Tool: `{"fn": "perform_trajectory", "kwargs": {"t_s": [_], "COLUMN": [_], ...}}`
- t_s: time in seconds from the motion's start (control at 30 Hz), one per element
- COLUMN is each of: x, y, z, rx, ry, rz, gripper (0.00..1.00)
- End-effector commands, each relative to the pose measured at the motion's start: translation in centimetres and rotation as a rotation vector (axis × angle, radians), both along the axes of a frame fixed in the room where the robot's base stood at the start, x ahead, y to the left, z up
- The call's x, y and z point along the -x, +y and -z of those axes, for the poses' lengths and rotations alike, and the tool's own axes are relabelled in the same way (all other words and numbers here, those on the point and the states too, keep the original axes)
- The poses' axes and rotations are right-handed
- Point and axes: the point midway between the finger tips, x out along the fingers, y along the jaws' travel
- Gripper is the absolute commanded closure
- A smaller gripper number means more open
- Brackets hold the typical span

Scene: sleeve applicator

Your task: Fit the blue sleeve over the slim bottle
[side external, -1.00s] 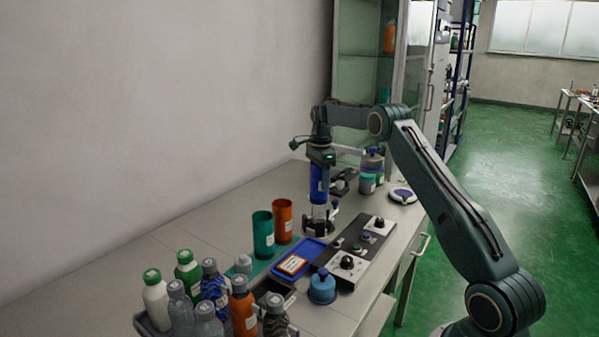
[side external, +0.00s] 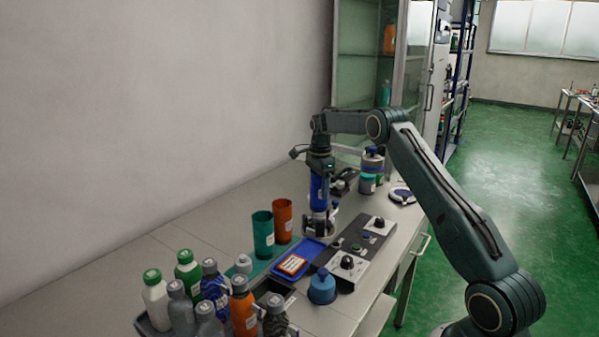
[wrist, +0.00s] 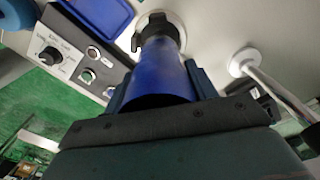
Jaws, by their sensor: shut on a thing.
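My gripper (side external: 320,175) points down and is shut on the blue sleeve (side external: 318,193), which it holds upright above the round bottle stand (side external: 318,228). In the wrist view the sleeve (wrist: 160,75) runs away from between my fingers (wrist: 160,88) to a dark clamp (wrist: 157,30) on the pale stand base (wrist: 172,18). The sleeve's lower end is close to the clamp. The slim bottle is mostly hidden by the sleeve and the clamp. The sleeve appears to be around its upper part, but I cannot tell how far down.
A control panel (side external: 352,250) with knobs and a blue tray (side external: 284,266) with an orange-framed card lie in front. Teal (side external: 263,236) and orange (side external: 283,221) cups stand left of the stand. Several bottles crowd the near left.

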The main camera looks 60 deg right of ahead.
Motion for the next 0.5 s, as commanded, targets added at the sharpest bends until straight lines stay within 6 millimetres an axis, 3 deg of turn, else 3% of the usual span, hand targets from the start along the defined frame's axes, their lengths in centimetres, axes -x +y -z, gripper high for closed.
{"fn": "perform_trajectory", "kwargs": {"t_s": [0.33, 0.37, 0.47, 0.5], "x": [0.01, 0.01, 0.00, 0.00], "y": [0.01, 0.01, 0.00, 0.00], "z": [0.14, 0.14, 0.13, 0.13], "rx": [0.000, 0.000, 0.000, 0.000], "ry": [0.000, 0.000, 0.000, 0.000], "rz": [0.000, 0.000, 0.000, 0.000], "gripper": [0.64, 0.40, 0.20, 0.18]}}
